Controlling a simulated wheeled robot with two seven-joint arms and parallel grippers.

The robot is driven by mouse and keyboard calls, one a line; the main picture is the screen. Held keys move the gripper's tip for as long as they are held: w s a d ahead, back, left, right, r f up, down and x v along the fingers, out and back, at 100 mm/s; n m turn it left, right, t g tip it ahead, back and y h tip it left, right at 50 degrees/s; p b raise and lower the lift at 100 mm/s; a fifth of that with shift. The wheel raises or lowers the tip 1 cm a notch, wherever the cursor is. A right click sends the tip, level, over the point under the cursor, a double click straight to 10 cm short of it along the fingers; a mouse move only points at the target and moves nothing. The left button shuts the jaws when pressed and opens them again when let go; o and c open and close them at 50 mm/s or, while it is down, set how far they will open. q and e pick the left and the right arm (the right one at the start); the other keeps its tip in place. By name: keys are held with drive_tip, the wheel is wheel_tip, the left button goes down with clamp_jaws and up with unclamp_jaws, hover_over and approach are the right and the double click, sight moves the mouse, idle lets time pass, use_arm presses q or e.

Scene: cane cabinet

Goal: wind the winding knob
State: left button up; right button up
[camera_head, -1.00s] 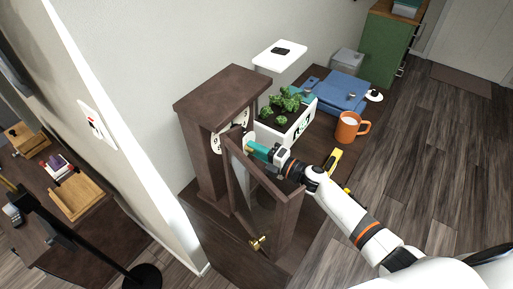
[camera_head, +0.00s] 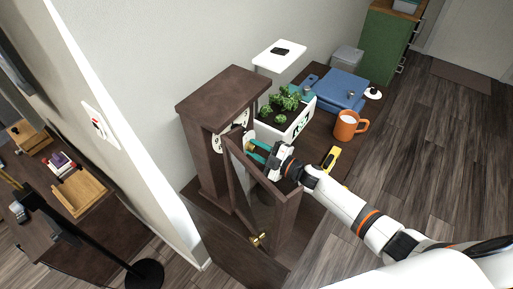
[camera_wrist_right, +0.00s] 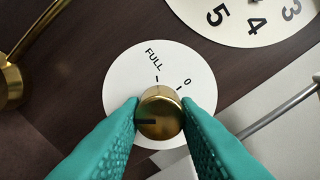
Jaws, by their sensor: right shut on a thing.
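The brass winding knob (camera_wrist_right: 160,113) sits on a round white dial (camera_wrist_right: 118,88) marked FULL and 0, on dark wood. The knob's black mark points left. My right gripper (camera_wrist_right: 160,118) has its teal fingers on both sides of the knob, shut on it. In the head view, my right gripper (camera_head: 258,152) reaches past the open door (camera_head: 243,180) of the dark wooden clock cabinet (camera_head: 222,90); the knob is hidden there. Part of the white clock face (camera_wrist_right: 245,18) shows near the dial. My left gripper is not in view.
The open door stands close beside my right gripper. A white planter (camera_head: 298,128), an orange mug (camera_head: 348,125), a blue box (camera_head: 345,90) and a yellow tool (camera_head: 330,158) are on the dark table.

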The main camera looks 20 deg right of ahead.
drive_tip(key=shift+m, duration=0.3)
drive_tip(key=o, duration=1)
drive_tip(key=shift+b+v, duration=1.55)
drive_tip(key=shift+v, duration=4.5)
